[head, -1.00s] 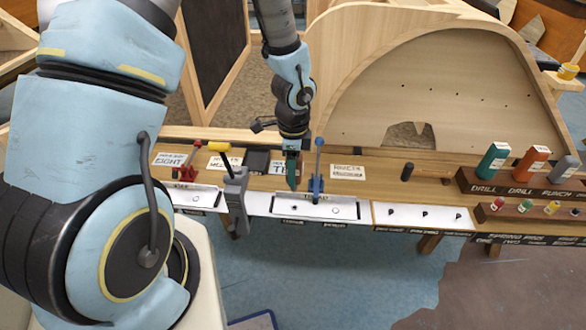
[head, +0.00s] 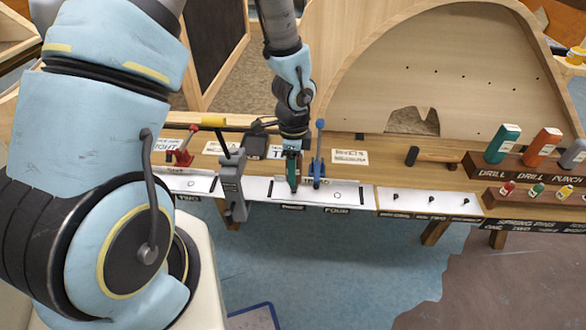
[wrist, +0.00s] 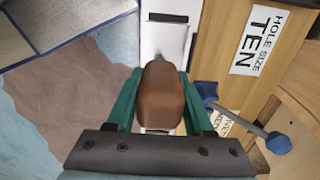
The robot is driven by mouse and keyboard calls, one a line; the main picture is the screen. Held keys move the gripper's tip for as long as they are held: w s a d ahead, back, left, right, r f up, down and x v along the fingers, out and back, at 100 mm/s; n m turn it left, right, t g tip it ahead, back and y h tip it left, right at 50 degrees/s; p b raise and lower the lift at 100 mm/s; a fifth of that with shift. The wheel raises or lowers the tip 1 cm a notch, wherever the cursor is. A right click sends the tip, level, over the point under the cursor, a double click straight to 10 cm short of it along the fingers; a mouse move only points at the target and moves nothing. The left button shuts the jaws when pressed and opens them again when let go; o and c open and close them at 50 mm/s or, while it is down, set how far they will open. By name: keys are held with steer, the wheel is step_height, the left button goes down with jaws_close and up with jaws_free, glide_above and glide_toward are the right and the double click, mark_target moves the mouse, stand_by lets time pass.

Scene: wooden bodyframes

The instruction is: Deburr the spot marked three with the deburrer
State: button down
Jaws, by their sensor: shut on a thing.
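My gripper (head: 292,172), with green fingers, is shut on the brown handle of the deburrer (wrist: 163,95). A grey metal tip shows past the handle in the wrist view. The gripper points down over the left part of the white metal plate (head: 258,190), left of the blue clamp (head: 318,160). The marked spot there is hidden behind the fingers and tool. I cannot tell whether the tip touches the plate.
The blue clamp also shows close beside the right finger in the wrist view (wrist: 240,118). A grey clamp (head: 232,185) stands left of the gripper and a red clamp (head: 184,150) further left.

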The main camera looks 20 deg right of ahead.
steer(key=shift+f+b, duration=0.4)
steer(key=shift+f, duration=0.05)
stand_by(0.8)
steer(key=n, duration=0.3)
steer(key=shift+f+b, duration=0.15)
steer(key=shift+b, duration=0.25)
steer(key=n, duration=0.3)
steer(key=shift+w+r, duration=0.1)
steer(key=shift+r, duration=0.3)
steer(key=shift+r+p, duration=0.75)
steer(key=shift+p, duration=0.15)
